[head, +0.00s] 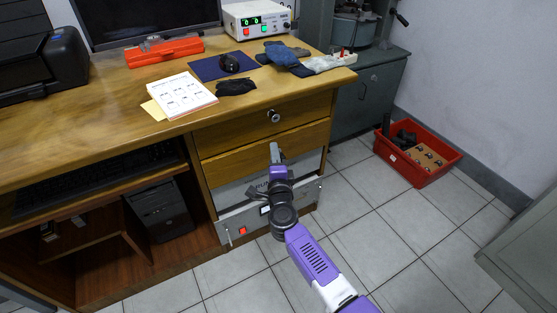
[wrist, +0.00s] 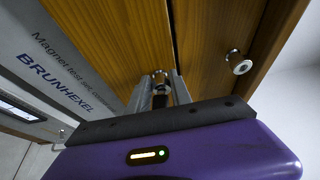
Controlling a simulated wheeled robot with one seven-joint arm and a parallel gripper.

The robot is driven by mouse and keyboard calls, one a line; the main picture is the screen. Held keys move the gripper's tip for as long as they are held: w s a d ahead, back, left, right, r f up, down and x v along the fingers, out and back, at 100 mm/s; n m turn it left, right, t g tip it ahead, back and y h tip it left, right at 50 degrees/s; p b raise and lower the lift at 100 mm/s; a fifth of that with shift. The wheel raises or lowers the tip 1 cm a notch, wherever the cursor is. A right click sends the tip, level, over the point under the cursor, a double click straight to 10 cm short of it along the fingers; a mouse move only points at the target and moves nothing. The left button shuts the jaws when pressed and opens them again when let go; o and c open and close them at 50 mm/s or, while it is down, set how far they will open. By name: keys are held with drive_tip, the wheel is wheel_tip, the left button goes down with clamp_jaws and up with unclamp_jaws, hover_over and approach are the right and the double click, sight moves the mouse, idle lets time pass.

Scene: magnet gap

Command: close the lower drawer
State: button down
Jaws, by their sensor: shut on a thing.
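The lower drawer (head: 228,167) is a wooden front in the desk, under the upper drawer (head: 225,136). In the wrist view the lower drawer (wrist: 112,35) fills the upper middle. Its metal knob (wrist: 158,77) sits between the fingers of my gripper (wrist: 162,90), which is shut on it. In the head view my gripper (head: 275,153) reaches up to the lower drawer's front and hides its knob. I cannot tell from these views how far the drawer stands out. The upper drawer's knob (wrist: 238,62) is free, right of my gripper.
A grey equipment unit (head: 240,228) stands below the drawers. A red crate (head: 415,165) with parts sits on the floor to the right, and a grey cabinet (head: 525,245) is at the right edge. Tiled floor (head: 370,215) is clear between them.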

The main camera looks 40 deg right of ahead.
drive_tip(key=shift+w+d, duration=0.1)
drive_tip(key=shift+w, duration=0.6)
drive_tip(key=c, duration=1.4)
unclamp_jaws()
drive_tip(key=p+v, duration=0.2)
drive_tip(key=v, duration=0.5)
drive_tip(key=shift+s, duration=0.3)
